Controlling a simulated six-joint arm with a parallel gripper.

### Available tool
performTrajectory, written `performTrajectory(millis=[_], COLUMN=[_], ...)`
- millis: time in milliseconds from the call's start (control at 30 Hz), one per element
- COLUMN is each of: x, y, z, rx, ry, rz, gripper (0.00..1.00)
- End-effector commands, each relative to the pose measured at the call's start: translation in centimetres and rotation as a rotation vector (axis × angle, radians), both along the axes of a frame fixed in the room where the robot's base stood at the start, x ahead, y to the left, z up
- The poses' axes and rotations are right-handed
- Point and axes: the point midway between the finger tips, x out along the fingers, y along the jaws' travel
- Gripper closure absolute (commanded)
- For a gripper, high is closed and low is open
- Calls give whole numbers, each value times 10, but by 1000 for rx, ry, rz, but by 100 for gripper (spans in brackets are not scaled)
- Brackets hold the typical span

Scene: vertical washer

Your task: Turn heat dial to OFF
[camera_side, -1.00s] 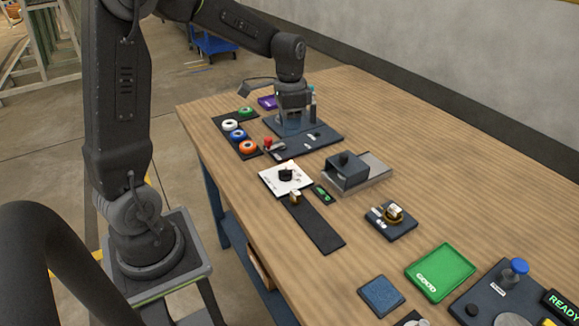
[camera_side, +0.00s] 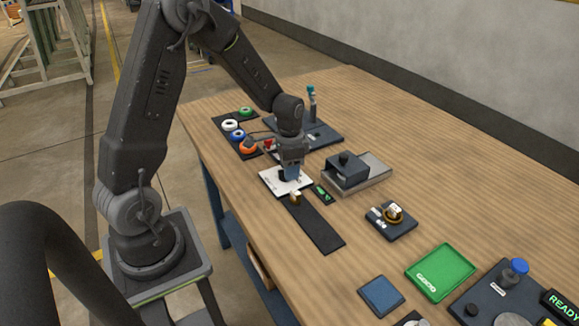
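The heat dial is a black knob on a white plate (camera_side: 270,184). In the side view now, my gripper (camera_side: 289,176) is right over the plate, pointing down at the knob. The gripper hides most of the knob, so I cannot tell its pointer angle or whether the fingers touch it. The fingers are too small and dark to tell open from shut. The plate's markings are too small to read and partly covered.
A dark box-shaped fixture (camera_side: 346,170) stands close to the right of the plate. A small black tile with green marks (camera_side: 322,194) and a long black strip (camera_side: 320,228) lie in front. Colored spools (camera_side: 235,133) sit behind left. The table's right rear is clear.

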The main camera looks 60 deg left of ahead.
Motion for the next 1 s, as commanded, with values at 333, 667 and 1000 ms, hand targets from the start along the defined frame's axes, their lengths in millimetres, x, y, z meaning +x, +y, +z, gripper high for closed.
performTrajectory(millis=[333, 667, 1000], x=[0, 0, 0], y=[0, 0, 1], z=[0, 0, 1], rx=[0, 0, 0], ry=[0, 0, 0], rz=[0, 0, 42], gripper=[77, 100, 100])
